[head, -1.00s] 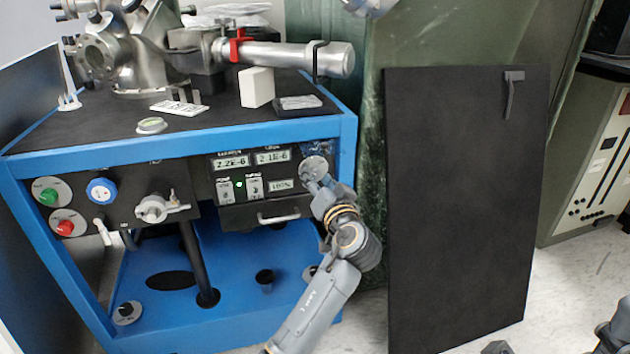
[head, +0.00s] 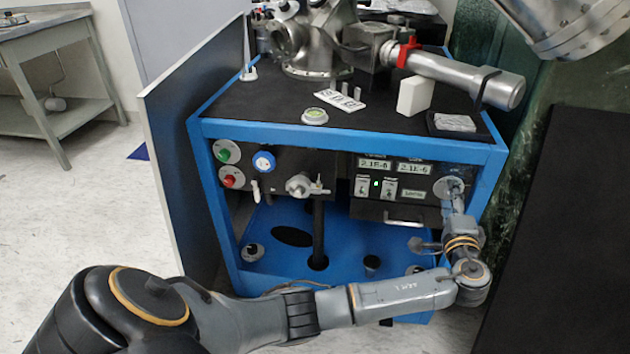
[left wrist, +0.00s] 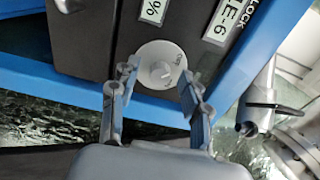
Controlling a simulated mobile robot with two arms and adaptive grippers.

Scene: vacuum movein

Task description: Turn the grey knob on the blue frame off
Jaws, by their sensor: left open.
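The blue frame (head: 345,145) is a cabinet with a black front panel. A round light grey knob (head: 451,187) with a raised centre sits at the panel's right end; it also shows in the left wrist view (left wrist: 161,66), with small markings on its face. My left gripper (head: 455,205) is in front of this knob. In the left wrist view, its two open fingers (left wrist: 160,80) stand on either side of the knob's lower part. I cannot tell whether they touch it. Smaller round knobs (head: 252,252) sit low on the frame. My right gripper is not in view.
A green button (head: 227,151), a red button (head: 232,177), a blue dial (head: 264,162) and a valve (head: 299,187) are on the panel's left. A drawer handle (head: 403,223) is left of my gripper. A black board (head: 562,230) stands at the right.

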